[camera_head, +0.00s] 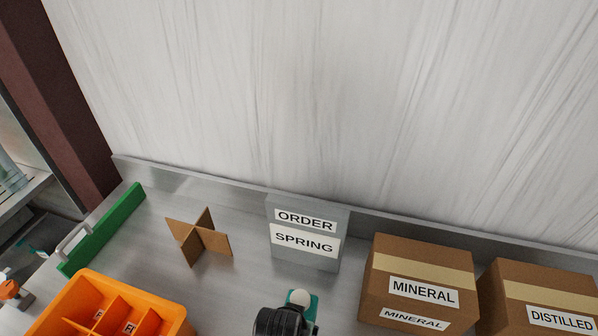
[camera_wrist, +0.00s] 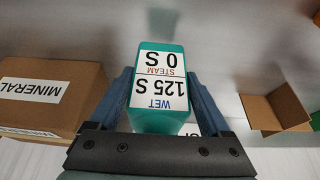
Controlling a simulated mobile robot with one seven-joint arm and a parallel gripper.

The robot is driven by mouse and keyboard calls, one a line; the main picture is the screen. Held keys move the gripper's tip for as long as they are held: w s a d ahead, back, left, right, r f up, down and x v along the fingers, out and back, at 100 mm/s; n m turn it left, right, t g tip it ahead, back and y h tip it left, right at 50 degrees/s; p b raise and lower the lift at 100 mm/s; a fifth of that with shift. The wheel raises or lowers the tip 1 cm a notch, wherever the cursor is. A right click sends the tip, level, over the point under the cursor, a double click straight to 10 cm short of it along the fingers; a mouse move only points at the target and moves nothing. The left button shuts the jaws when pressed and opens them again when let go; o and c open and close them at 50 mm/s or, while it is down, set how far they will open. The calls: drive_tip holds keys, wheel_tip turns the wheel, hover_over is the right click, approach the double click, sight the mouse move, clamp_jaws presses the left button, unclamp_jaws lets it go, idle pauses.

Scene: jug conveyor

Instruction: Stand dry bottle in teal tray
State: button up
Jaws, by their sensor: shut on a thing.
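A teal block-shaped object (camera_wrist: 160,122) with white labels is between my gripper's (camera_wrist: 158,82) two blue fingers in the wrist view. Its labels appear upside down and read "WET 125 S" and "STEAM 0 S". I cannot tell for certain that it is the dry bottle. In the head view, a teal thing with a white round top (camera_head: 301,298) shows beside the dark end of my arm at the bottom middle. Its lower part is out of view. I see no teal tray that I can make out.
An orange divided crate (camera_head: 165,312) stands at the lower left, near a green bar (camera_head: 105,228). Crossed cardboard dividers (camera_head: 200,240) and a grey "ORDER SPRING" sign (camera_head: 305,258) stand at the back. "MINERAL" (camera_head: 420,262) and "DISTILLED" (camera_head: 540,285) boxes are at the right.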

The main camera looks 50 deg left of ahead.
drive_tip(key=shift+f, duration=2.35)
drive_tip(key=shift+w+a, duration=0.1)
drive_tip(key=shift+f, duration=0.15)
drive_tip(key=o, duration=1.3)
drive_tip(key=shift+v, duration=6.2)
